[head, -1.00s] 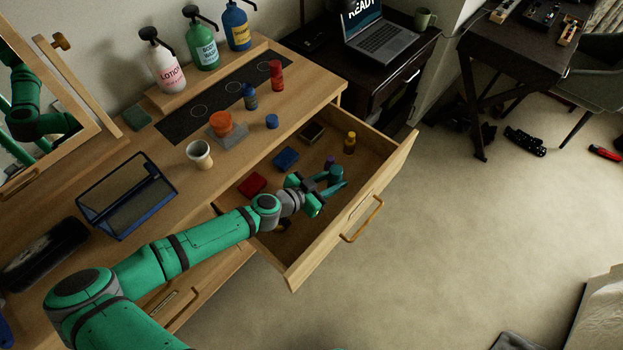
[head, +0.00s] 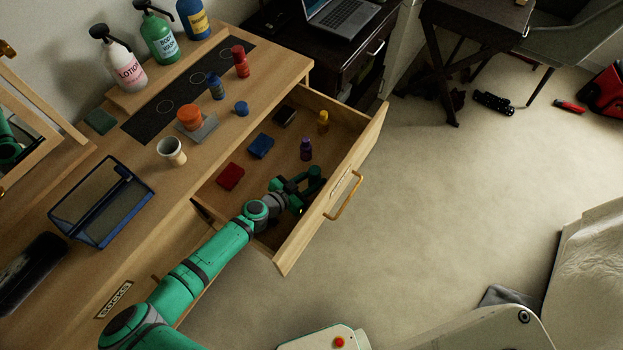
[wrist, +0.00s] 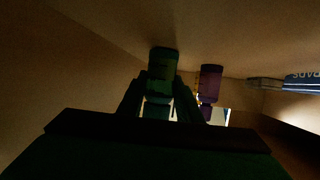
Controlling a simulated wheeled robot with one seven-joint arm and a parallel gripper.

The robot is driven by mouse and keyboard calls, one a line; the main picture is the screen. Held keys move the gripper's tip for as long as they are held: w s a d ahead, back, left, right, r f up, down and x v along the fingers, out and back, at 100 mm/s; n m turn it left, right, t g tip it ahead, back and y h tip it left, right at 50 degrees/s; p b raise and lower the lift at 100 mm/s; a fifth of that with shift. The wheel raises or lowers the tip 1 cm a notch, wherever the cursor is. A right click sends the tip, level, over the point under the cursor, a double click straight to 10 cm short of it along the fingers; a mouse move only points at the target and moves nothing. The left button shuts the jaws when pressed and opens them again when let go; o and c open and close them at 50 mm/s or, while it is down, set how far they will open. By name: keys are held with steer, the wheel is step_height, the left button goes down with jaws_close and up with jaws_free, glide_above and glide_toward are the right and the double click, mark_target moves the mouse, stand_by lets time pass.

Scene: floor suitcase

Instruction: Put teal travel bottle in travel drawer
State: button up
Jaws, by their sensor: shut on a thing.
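The travel drawer (head: 352,150) is pulled open from the wooden dresser. My gripper (head: 301,188) is down inside its front part. In the wrist view the teal travel bottle (wrist: 163,68) stands between the two fingers, dark and dimly lit, and my gripper (wrist: 161,98) is shut on it. In the head view its cap (head: 315,172) seems to show at the fingertips, partly hidden by the gripper. I cannot tell whether its base touches the drawer floor. A purple bottle (head: 306,149) stands close by; it also shows in the wrist view (wrist: 210,82).
The drawer also holds a yellow bottle (head: 323,123), a blue box (head: 261,146), a red box (head: 230,176) and a dark box (head: 285,116). On the dresser top are a cup (head: 171,152), a mesh tray (head: 103,203) and several bottles. Floor right of the drawer is clear.

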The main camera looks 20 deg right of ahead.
mark_target(310, 181)
steer(key=shift+f, duration=0.1)
steer(key=o, duration=1)
steer(key=shift+o, duration=0.2)
steer(key=shift+a+r, duration=0.2)
steer(key=v, duration=0.7)
steer(key=shift+s, duration=0.1)
steer(key=shift+r, duration=0.1)
